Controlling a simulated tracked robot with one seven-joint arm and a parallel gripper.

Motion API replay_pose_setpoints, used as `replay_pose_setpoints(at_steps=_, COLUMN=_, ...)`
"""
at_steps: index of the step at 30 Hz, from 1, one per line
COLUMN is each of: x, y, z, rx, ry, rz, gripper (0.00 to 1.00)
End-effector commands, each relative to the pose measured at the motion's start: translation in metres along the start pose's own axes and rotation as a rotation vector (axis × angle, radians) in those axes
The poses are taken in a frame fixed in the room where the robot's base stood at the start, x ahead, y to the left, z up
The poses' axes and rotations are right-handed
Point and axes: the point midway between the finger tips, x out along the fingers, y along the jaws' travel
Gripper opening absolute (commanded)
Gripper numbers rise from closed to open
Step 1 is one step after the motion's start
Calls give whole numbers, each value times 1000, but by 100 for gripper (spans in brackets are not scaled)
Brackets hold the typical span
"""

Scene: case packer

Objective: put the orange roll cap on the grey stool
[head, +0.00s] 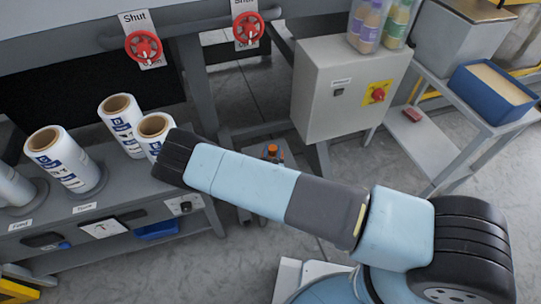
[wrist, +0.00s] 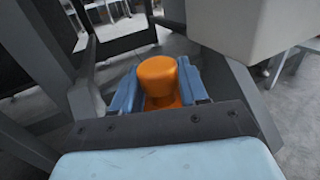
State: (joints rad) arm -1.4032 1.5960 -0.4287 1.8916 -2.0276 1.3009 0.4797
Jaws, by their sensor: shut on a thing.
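The orange roll cap (wrist: 157,76) sits between the two blue fingers of my gripper (wrist: 160,90) in the wrist view. The fingers press on its sides, and its round top faces the camera. Its lower part is partly hidden by the gripper body. In the head view a small bit of orange, the cap (head: 272,149), shows just beyond my arm, in front of the machine frame. My gripper is mostly hidden there behind the arm. I cannot make out the grey stool for certain in either view.
A grey control box (head: 342,92) with a red button stands close right of the cap. Wrapped rolls (head: 62,160) stand on a grey bench at left. A trolley (head: 440,130) with a blue bin (head: 490,93) is at right. Red valve wheels (head: 143,47) hang above.

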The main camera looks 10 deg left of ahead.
Motion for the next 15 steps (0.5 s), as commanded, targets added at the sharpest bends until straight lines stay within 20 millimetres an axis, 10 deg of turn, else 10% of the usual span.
replay_pose_setpoints(at_steps=15, x=29, y=10, z=-42, rx=-1, ry=0, rz=2, gripper=4)
